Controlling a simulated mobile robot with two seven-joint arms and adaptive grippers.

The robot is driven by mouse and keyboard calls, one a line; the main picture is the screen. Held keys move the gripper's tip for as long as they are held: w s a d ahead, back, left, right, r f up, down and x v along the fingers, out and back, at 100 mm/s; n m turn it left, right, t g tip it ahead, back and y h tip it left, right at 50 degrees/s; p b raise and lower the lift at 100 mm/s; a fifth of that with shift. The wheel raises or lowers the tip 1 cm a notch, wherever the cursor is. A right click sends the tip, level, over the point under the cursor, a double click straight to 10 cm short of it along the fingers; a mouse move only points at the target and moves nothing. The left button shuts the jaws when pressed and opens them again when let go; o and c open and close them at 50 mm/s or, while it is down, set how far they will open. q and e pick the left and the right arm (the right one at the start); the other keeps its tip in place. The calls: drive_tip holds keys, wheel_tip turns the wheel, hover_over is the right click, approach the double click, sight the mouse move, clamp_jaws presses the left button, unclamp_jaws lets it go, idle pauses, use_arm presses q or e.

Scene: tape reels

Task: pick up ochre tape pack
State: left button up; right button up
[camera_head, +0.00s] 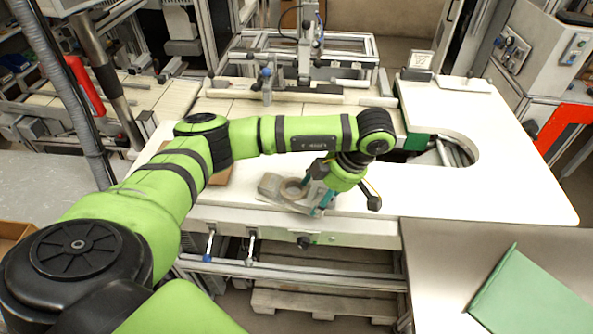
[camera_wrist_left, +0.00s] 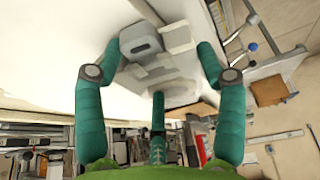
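A grey tape holder (camera_head: 270,184) with a brownish ring (camera_head: 293,188) lies on the white table near its front edge. The ring may be the tape, but I cannot clearly make out an ochre tape pack. My left gripper (camera_head: 318,198) is at the right side of this holder, pointing down, with teal fingers. In the left wrist view, the fingers (camera_wrist_left: 158,48) are spread wide, with a grey and white object (camera_wrist_left: 141,40) in the space between them. No grip on it shows. My right gripper is not in view.
The white table (camera_head: 500,180) has free room at the right, around a curved cut-out. A flat brown piece (camera_head: 222,176) lies left of the holder, partly behind my left arm. A metal frame (camera_head: 300,90) stands at the back. A green panel (camera_head: 530,295) is at lower right.

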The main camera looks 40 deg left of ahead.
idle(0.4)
use_arm(q)
drive_tip(key=shift+w+r, duration=0.1)
drive_tip(key=shift+r, duration=0.4)
drive_tip(key=r, duration=0.3)
drive_tip(key=shift+s+d+r+b, duration=0.2)
drive_tip(key=shift+d+r+b, duration=0.1)
drive_tip(key=shift+d+r, duration=0.1)
drive_tip(key=s+d+r+b, duration=0.2)
drive_tip(key=s+d+r, duration=0.35)
drive_tip(key=d, duration=0.25)
drive_tip(key=w+r+m+t+h, duration=0.1)
drive_tip(key=w+r+m+t, duration=0.1)
drive_tip(key=m, duration=0.5)
drive_tip(key=w+a+r+m+t+h, duration=0.1)
drive_tip(key=w+r+m+t+h, duration=0.1)
drive_tip(key=m, duration=0.6)
drive_tip(key=w+a+r+m+t+h, duration=0.1)
drive_tip(key=r+m, duration=0.3)
drive_tip(key=m, duration=0.4)
drive_tip(key=shift+w+a+t+h, duration=0.1)
drive_tip(key=shift+w+t+h, duration=0.35)
drive_tip(key=shift+w, duration=0.4)
